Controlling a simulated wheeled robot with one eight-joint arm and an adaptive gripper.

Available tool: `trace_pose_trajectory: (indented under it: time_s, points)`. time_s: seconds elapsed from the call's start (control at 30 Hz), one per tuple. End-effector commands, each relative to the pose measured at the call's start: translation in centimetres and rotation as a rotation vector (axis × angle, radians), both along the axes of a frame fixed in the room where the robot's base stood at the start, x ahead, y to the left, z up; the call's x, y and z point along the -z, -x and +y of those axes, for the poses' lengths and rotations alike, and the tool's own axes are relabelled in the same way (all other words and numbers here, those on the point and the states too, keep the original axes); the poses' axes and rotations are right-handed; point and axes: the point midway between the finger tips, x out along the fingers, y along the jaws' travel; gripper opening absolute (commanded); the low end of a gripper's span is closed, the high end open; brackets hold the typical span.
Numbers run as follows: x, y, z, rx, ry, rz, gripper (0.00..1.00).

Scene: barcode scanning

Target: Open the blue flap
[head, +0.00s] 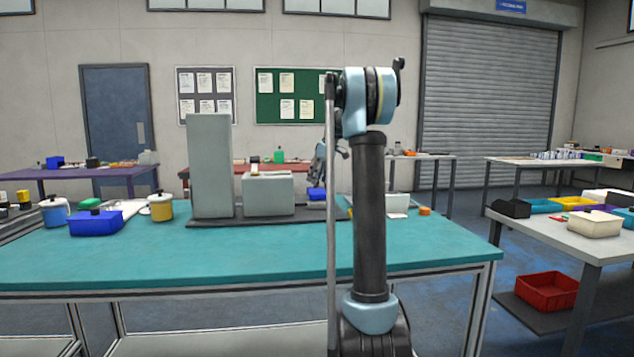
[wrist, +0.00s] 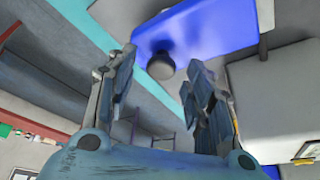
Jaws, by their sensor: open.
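In the wrist view a blue flap (wrist: 215,28) with a dark round knob (wrist: 161,66) fills the top middle. My gripper (wrist: 160,78) is open, with one finger on each side of the knob's line. The knob appears beyond the fingertips; I cannot tell whether they touch it. In the head view a small blue piece (head: 316,194), likely the same flap, sits at the right of the grey block on the teal table. My gripper (head: 318,165) is just above it, partly hidden by my arm.
A tall grey block (head: 210,165) and a lower grey block (head: 267,195) stand on a dark base left of my gripper. A blue box (head: 95,222) with a dark knob and lidded pots are farther left. The teal table's (head: 230,255) front is clear.

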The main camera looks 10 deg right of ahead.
Motion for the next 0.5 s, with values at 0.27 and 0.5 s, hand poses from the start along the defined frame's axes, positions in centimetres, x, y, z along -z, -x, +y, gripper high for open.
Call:
trace_pose_trajectory:
  time_s: [0.27,0.5]
  points:
    - [0.92,-0.24,0.24,0.000,0.000,0.000,0.48]
    - [0.89,-0.23,0.23,0.000,0.000,0.000,0.32]
